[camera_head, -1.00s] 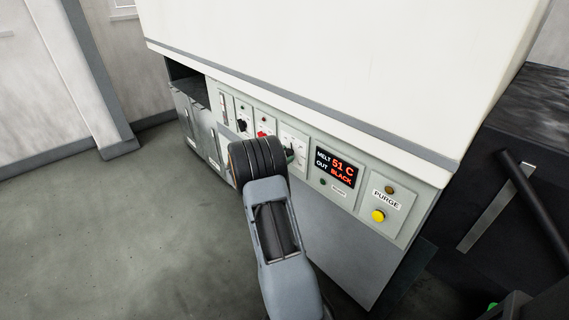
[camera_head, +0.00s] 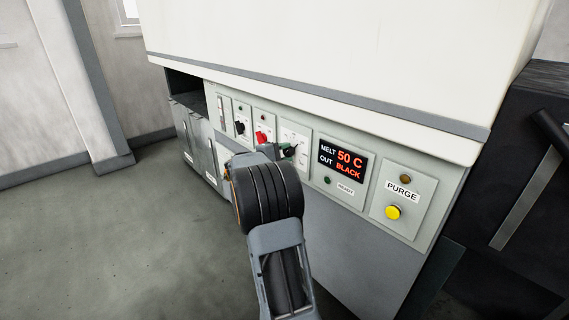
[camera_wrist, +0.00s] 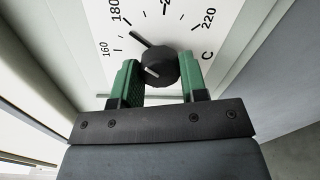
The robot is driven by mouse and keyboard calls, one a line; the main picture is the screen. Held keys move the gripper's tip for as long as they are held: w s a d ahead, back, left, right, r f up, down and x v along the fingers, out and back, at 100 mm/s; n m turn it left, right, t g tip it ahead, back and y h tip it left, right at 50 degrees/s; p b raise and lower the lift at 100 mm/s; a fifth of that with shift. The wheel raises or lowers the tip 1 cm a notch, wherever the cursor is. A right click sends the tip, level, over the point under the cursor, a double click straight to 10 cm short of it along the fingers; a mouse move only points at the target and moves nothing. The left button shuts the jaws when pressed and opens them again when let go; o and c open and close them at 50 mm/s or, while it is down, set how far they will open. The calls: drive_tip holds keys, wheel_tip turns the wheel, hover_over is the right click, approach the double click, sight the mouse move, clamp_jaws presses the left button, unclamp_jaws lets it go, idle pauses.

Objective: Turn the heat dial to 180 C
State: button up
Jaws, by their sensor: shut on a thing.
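The heat dial is a black round knob (camera_wrist: 158,67) on a white scale plate in the wrist view. The scale reads 160, 180, a partly cut-off number and 220, with a C. A dark pointer extends from the knob to the upper left, toward the marks near 180. My gripper (camera_wrist: 160,82) has its green fingers on either side of the knob and is shut on it. In the head view my gripper (camera_head: 287,151) is at the dial's white plate (camera_head: 296,137), and my wrist hides part of the panel.
Further right is a yellow button (camera_head: 393,212) under a PURGE label. Left are a red knob (camera_head: 262,136) and a black knob (camera_head: 240,128). The white housing (camera_head: 320,50) overhangs the panel.

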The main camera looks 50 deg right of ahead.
drive_tip(key=shift+f+m+b, duration=0.15)
drive_tip(key=shift+m+b, duration=0.35)
drive_tip(key=shift+b, duration=0.2)
drive_tip(key=o, duration=0.9)
drive_tip(key=shift+a, duration=0.1)
drive_tip(key=a+p, duration=0.1)
drive_tip(key=a, duration=0.3)
drive_tip(key=a+p, duration=0.1)
drive_tip(key=a, duration=0.4)
drive_tip(key=w+a+p, duration=0.1)
drive_tip(key=a, duration=0.3)
drive_tip(key=shift+a+r+p, duration=0.3)
drive_tip(key=shift+r, duration=0.1)
drive_tip(key=shift+r, duration=0.1)
